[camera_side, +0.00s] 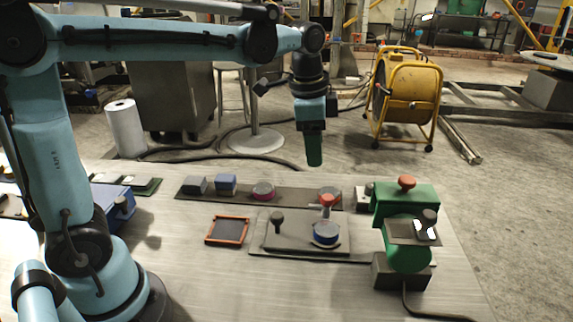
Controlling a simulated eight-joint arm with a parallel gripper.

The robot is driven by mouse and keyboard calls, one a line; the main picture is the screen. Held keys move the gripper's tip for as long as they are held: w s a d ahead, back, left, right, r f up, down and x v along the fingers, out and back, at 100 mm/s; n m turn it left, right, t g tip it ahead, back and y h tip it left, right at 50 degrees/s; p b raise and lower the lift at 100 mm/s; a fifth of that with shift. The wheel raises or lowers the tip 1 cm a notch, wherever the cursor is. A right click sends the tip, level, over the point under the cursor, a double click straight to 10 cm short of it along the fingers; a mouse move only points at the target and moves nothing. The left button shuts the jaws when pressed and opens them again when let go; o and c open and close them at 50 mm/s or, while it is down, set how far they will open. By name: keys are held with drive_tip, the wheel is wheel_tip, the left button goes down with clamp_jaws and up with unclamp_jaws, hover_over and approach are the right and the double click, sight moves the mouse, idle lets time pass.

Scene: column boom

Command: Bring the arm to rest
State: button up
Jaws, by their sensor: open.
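My gripper (314,160) hangs from the teal arm and points straight down, in the air above the back part of the table (190,270). Its green fingers overlap in this view, so the gap between them is hidden. I see nothing held in it. It is apart from the objects below. The arm reaches across from the left, with its upper link nearly level.
A dark strip (295,196) bears a grey block (195,185), a blue-grey block (226,183) and round pieces. In front are an orange-framed tray (228,231) and a plate with a blue disc (326,233). A green machine (405,230) stands at right.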

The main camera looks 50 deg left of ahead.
drive_tip(key=s+a+f+n+t, duration=0.2)
drive_tip(key=s+f+n+t, duration=0.3)
drive_tip(key=s+n, duration=0.4)
drive_tip(key=s, duration=0.2)
drive_tip(key=shift+s+a+f, duration=0.15)
drive_tip(key=shift+s+a, duration=0.05)
drive_tip(key=shift+s, duration=0.15)
